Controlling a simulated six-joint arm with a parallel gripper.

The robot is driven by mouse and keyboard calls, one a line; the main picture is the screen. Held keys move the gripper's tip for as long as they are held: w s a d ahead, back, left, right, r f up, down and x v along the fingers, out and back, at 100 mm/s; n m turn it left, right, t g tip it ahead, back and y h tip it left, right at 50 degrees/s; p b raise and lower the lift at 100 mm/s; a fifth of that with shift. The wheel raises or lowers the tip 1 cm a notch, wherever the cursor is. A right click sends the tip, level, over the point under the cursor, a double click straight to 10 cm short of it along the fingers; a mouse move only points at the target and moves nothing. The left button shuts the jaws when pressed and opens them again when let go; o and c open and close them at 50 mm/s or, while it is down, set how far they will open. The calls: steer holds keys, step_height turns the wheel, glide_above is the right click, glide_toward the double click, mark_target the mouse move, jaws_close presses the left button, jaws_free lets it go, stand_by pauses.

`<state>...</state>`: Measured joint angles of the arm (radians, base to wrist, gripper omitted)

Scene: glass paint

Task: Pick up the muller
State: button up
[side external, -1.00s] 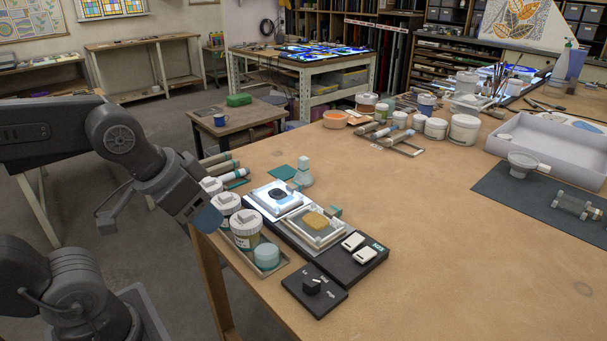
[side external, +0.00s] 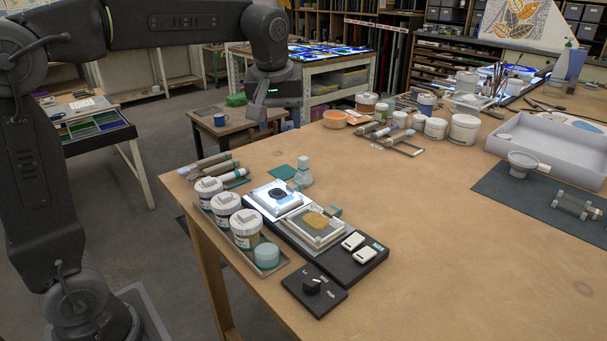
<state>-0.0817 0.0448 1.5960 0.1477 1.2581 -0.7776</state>
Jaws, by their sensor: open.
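A pale greenish-white glass piece (side external: 304,173) with a narrow knob on top and a wider base stands upright on the wooden bench and looks like the muller. It is beside a flat teal pad (side external: 282,172). My gripper (side external: 261,116) hangs well above and to the left of it in the picture, touching nothing. The gripper is open and empty; its fingers are small and dark in this view.
Lidded jars (side external: 226,208) stand in a tray at the bench's left edge. A black panel (side external: 372,262) holds two bright plates with framed pieces, close to the muller. The bench's middle is clear.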

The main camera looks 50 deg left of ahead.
steer(key=w+a+f+n+g, duration=0.1)
steer(key=w+a+f+n, duration=0.15)
steer(key=w, duration=0.45)
steer(key=n+g+y, duration=0.1)
steer(key=n+g, duration=0.1)
steer(key=n, duration=0.4)
glide_toward(304, 158)
steer(key=x, duration=0.7)
steer(key=shift+s+a+f, duration=0.1)
steer(key=shift+s, duration=0.1)
steer(key=shift+x, duration=2.75)
steer(key=shift+w, duration=0.2)
jaws_close()
